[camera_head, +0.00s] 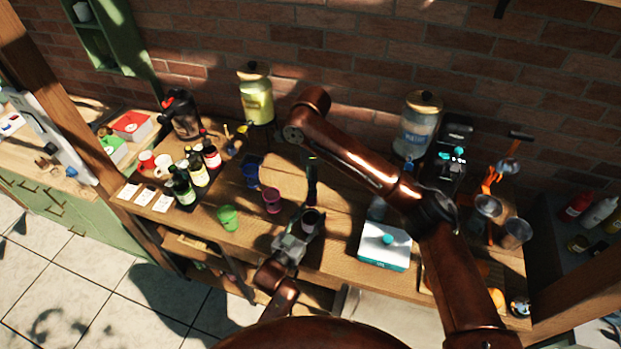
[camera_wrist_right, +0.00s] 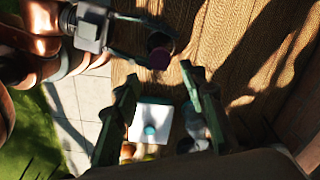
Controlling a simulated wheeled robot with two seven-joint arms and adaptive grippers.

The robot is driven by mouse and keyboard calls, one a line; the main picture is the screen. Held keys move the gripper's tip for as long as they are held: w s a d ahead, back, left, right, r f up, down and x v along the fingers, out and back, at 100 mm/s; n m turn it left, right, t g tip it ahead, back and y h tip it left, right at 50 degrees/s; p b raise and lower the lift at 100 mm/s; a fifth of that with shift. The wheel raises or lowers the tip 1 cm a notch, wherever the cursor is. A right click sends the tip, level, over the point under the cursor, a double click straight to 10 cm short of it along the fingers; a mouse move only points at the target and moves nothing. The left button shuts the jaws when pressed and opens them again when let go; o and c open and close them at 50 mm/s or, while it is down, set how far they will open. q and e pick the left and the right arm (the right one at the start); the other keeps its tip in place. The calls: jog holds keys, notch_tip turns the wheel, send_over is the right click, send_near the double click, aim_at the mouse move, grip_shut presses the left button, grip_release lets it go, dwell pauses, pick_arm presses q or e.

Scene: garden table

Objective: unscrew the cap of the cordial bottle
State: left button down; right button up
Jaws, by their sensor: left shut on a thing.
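My left gripper (camera_head: 292,246) is shut on a small dark vessel (camera_head: 312,222) above the front of the table. In the right wrist view, the left gripper (camera_wrist_right: 120,42) shows at the top left, and the vessel (camera_wrist_right: 158,57) shows purple with a dark round end. I cannot tell whether it is the cordial bottle. Several dark capped bottles (camera_head: 182,188) stand upright at the left of the table.
Green (camera_head: 228,218), pink (camera_head: 271,201) and blue (camera_head: 252,172) cups stand left of the left gripper. A white and teal box (camera_head: 383,247) sits at the front right. Two large jars (camera_head: 256,98) (camera_head: 416,130) stand along the brick wall.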

aim_at(311, 199)
notch_tip(311, 199, down, 8)
jog(key=shift+r, duration=0.25)
jog(key=shift+c, duration=0.2)
grip_shut()
dwell(0.4)
